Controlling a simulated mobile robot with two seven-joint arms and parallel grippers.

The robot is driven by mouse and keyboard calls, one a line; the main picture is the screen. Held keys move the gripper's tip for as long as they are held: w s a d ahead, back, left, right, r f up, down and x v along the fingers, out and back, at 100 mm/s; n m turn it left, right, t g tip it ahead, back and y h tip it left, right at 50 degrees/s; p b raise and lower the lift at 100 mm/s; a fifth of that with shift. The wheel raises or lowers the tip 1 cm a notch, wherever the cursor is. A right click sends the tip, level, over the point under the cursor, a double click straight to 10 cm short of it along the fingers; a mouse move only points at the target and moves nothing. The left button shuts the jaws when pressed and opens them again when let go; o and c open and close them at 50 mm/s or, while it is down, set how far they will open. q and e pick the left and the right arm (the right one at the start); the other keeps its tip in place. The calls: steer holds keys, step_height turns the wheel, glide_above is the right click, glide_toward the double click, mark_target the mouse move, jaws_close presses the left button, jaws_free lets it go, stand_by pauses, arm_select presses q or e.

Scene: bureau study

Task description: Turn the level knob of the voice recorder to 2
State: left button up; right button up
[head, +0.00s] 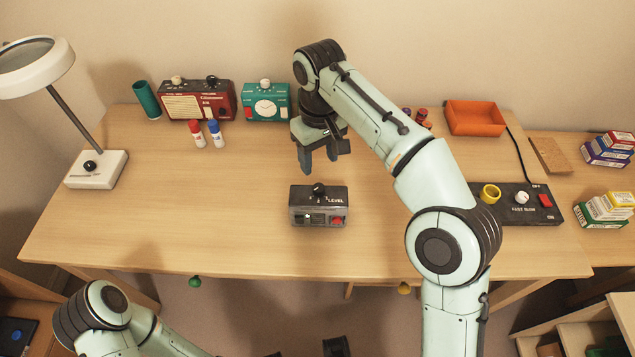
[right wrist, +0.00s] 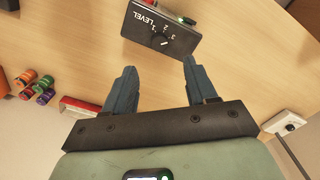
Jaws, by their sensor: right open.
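The voice recorder (head: 318,218) is a small dark grey box on the desk, marked LEVEL, with a red button on its front. Its black level knob (head: 319,190) stands on top. In the right wrist view the recorder (right wrist: 140,35) is at the top, with the knob (right wrist: 164,43) beside a scale of small white digits. The knob has a white mark; I cannot tell for sure which digit it points to. My right gripper (head: 318,165) is open and empty, above and behind the recorder, apart from it. Its fingers (right wrist: 159,67) show in the wrist view.
Behind stand a red radio (head: 197,103), a teal timer (head: 266,103) and two glue-like sticks (head: 207,134). A lamp (head: 97,168) is at left. An orange tray (head: 475,118) and a black control box (head: 518,204) are at right. Desk around the recorder is clear.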

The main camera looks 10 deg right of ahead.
mark_target(319, 187)
step_height(319, 187, down, 8)
steer(key=b, duration=0.3)
steer(key=shift+f, duration=0.25)
arm_select(q)
steer(key=shift+t, duration=0.5)
steer(key=shift+w+a+f, duration=0.2)
steer(key=shift+w+f, duration=0.6)
steer(key=shift+f, duration=0.2)
steer(key=shift+w+a+f, duration=0.2)
steer(key=shift+w+f, duration=0.6)
steer(key=shift+f, duration=0.15)
arm_select(e)
steer(key=shift+w+f, duration=0.1)
steer(key=shift+f, duration=0.55)
arm_select(q)
steer(key=shift+s+r, duration=0.1)
arm_select(e)
jaws_close()
